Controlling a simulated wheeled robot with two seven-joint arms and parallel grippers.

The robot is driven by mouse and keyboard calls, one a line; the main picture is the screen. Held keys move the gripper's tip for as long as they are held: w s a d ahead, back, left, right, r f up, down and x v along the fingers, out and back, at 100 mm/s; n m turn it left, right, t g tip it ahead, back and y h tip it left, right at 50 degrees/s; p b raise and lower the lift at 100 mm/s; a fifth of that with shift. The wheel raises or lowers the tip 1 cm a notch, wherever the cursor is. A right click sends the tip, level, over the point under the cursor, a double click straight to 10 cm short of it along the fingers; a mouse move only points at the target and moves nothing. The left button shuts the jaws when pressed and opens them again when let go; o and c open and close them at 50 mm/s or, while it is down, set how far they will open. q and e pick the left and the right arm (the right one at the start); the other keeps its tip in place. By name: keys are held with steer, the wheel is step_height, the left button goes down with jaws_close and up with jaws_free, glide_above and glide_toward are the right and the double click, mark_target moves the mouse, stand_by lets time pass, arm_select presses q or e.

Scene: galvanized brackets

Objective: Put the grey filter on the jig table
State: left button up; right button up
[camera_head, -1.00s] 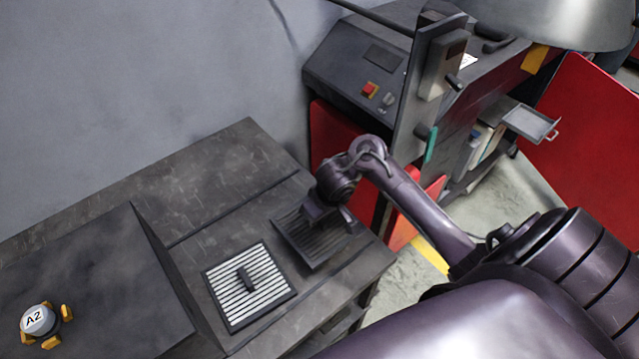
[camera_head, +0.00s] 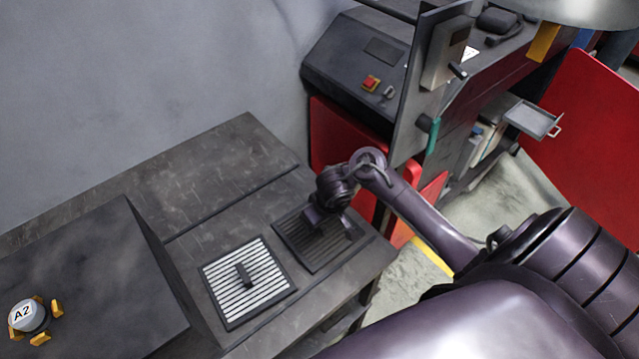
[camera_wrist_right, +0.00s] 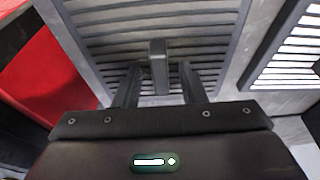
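The grey filter (camera_head: 292,246) is a dark, framed, slatted square lying flat on a dark worktop (camera_head: 215,185), partly hidden by my right gripper. In the right wrist view the filter (camera_wrist_right: 105,45) shows grey slats and an upright handle (camera_wrist_right: 158,68). My right gripper (camera_wrist_right: 160,84) is open over it. Its fingers stand either side of the handle, with gaps on both sides. The fingertips are hard to make out in the head view (camera_head: 325,228). My left gripper is not in view. I cannot tell which surface is the jig table.
A white-slatted filter (camera_head: 225,298) with a dark handle lies just left of the grey one. A raised dark block (camera_head: 95,265) at left carries a round piece marked A2 (camera_head: 27,316) between yellow clamps. A red-and-black machine (camera_head: 340,140) stands behind right. The worktop's back is clear.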

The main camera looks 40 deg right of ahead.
mark_target(326, 237)
steer(key=p+v, duration=0.7)
steer(key=v, duration=0.5)
steer(key=shift+r, duration=0.15)
stand_by(0.6)
